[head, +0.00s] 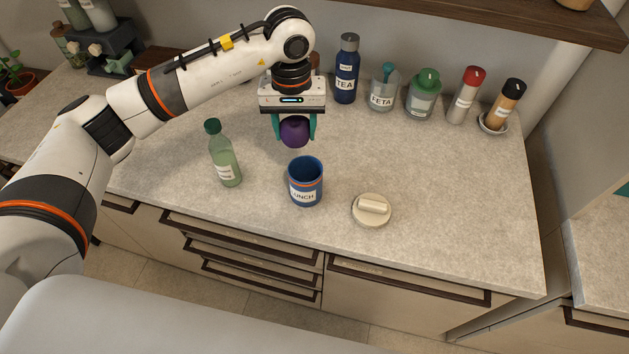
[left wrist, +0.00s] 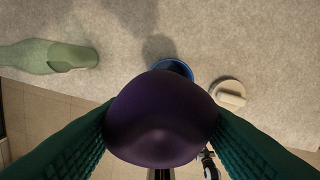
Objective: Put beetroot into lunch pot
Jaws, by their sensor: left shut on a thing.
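The beetroot (head: 294,133) is a round dark purple thing held between the teal fingers of my left gripper (head: 294,128), above the counter. In the left wrist view the beetroot (left wrist: 160,120) fills the middle between the two fingers. The lunch pot (head: 305,185) is a blue open cup with a "LUNCH" label and an orange stripe, standing upright on the counter. In the head view it is just below and right of the beetroot. In the left wrist view its blue rim (left wrist: 174,68) shows partly behind the beetroot. My right gripper is not in view.
A green bottle (head: 224,155) stands left of the pot. A cream lid with a handle (head: 372,209) lies to the right. A TEA bottle (head: 346,70), a FETA jar (head: 384,92), a green-lidded jar (head: 423,95) and two shakers stand at the back. The counter's right part is clear.

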